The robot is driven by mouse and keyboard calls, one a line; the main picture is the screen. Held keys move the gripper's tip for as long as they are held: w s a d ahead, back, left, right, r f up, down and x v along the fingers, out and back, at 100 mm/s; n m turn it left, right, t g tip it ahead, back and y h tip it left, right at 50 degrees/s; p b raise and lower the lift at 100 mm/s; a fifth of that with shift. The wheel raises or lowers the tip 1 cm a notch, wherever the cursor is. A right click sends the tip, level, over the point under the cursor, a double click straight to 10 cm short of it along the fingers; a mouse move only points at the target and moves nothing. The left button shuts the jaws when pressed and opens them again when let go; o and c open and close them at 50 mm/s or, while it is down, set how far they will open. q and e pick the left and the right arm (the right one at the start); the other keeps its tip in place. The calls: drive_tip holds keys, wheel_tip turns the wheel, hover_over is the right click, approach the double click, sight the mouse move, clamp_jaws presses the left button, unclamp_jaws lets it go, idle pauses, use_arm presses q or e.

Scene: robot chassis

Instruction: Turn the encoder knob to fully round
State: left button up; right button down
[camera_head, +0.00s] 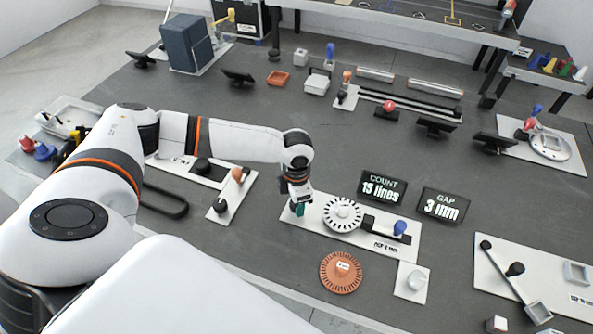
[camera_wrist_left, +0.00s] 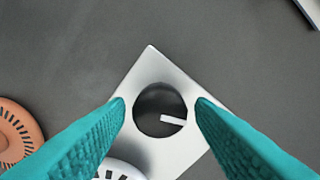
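The encoder's white base plate (camera_head: 318,229) carries a slotted white disc (camera_head: 342,215) and a dark bar with a blue-tipped handle (camera_head: 399,228). My left gripper (camera_head: 298,207) is at the left end of this plate. In the left wrist view a dark round knob (camera_wrist_left: 152,102) with a white pointer mark sits on the pale plate (camera_wrist_left: 185,142). The pointer is toward the right. My left gripper's teal fingers stand open on either side of the knob; I cannot tell whether they touch it. The knob is hidden in the head view. My right gripper is not in view.
Displays read "COUNT 15 lines" (camera_head: 382,187) and "GAP 3 mm" (camera_head: 442,204). An orange slotted disc (camera_head: 341,272) lies in front of the encoder. A plate with an orange-topped handle (camera_head: 231,202) is to the left. Another lever plate (camera_head: 500,266) is at right.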

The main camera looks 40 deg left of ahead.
use_arm(q)
drive_tip(key=shift+o, duration=0.5)
wheel_tip(320, 180, up, 12)
drive_tip(key=b, duration=0.1)
idle(0.4)
